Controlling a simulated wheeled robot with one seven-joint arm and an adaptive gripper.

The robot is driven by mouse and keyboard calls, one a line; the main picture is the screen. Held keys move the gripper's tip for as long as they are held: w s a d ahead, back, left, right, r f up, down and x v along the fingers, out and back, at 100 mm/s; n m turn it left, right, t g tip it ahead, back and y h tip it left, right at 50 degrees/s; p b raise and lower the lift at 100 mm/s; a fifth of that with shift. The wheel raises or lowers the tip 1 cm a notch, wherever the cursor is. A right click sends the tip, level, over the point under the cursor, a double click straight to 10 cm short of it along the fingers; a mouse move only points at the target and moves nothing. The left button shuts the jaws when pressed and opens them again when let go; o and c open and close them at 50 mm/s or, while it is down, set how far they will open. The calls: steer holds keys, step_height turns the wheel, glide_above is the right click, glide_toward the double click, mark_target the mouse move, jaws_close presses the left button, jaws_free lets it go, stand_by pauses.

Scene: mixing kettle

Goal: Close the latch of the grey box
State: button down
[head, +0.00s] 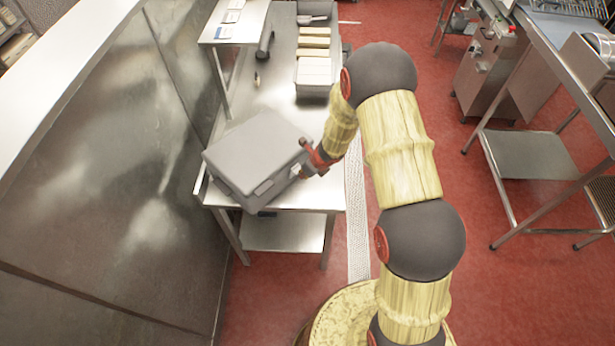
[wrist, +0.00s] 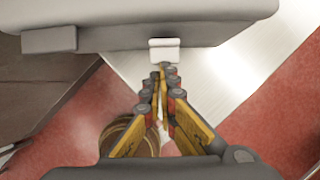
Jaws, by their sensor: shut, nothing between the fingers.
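The grey box (head: 258,150) stands with its lid down on the near end of the steel table. In the wrist view the box (wrist: 150,10) fills the top of the picture. A pale latch (wrist: 164,50) is on its front side, and a darker grey latch or handle part (wrist: 49,39) is to its left. My gripper (head: 306,168) is at the right part of the box's front side. In the wrist view the fingertips of my gripper (wrist: 164,70) are together, empty, just below the pale latch. I cannot tell if they touch it.
The steel table (head: 285,198) holds a tray (head: 314,90) with pale blocks farther back. A small raised shelf (head: 236,20) stands at the back left. A metal wall panel (head: 110,130) is on the left. Red floor (head: 470,200) is open to the right.

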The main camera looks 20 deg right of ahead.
mark_target(296, 170)
steer(key=shift+w+a+r+p, duration=0.35)
steer(key=shift+w+r+p, duration=0.05)
steer(key=shift+w+p, duration=0.15)
steer(key=shift+w+a+r+p, duration=0.3)
steer(key=shift+w+r+p, duration=0.1)
steer(key=shift+w, duration=0.15)
steer(key=shift+r, duration=0.2)
stand_by(1.3)
